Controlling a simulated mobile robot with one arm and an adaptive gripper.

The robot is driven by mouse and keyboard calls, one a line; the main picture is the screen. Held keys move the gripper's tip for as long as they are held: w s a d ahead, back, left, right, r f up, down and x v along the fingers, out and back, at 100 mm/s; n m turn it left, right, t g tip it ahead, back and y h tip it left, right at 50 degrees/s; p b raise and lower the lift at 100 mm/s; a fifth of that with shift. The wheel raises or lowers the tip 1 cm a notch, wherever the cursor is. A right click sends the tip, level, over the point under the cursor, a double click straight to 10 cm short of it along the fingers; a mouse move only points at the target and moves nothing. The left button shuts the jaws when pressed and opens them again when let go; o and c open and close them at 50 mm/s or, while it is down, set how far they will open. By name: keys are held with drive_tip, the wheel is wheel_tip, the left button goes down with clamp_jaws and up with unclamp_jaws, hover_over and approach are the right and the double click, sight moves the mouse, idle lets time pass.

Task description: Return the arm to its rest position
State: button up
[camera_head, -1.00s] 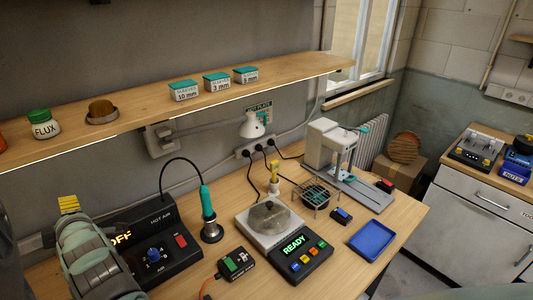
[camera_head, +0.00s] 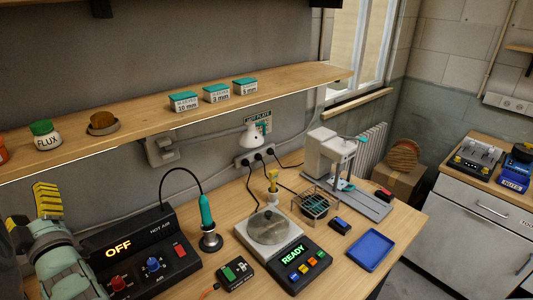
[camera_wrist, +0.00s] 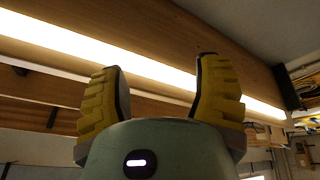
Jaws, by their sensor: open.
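My gripper (camera_wrist: 158,92) shows in the wrist view with its two yellow ribbed fingers spread wide apart and nothing between them. It points up toward a lit strip lamp (camera_wrist: 100,48) under a wooden board. In the head view my gripper (camera_head: 47,200) is at the left edge, raised beside the hot air station (camera_head: 150,245). It is apart from the things on the bench.
The wooden shelf (camera_head: 140,122) runs above, with a flux jar (camera_head: 45,137) and labelled boxes. A hot plate (camera_head: 290,245) reading READY, a soldering handle (camera_head: 206,212), a blue tray (camera_head: 371,250) and a press (camera_head: 335,165) stand on the bench.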

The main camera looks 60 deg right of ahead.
drive_tip(key=shift+s+a+r, duration=0.1)
drive_tip(key=shift+a+r, duration=0.05)
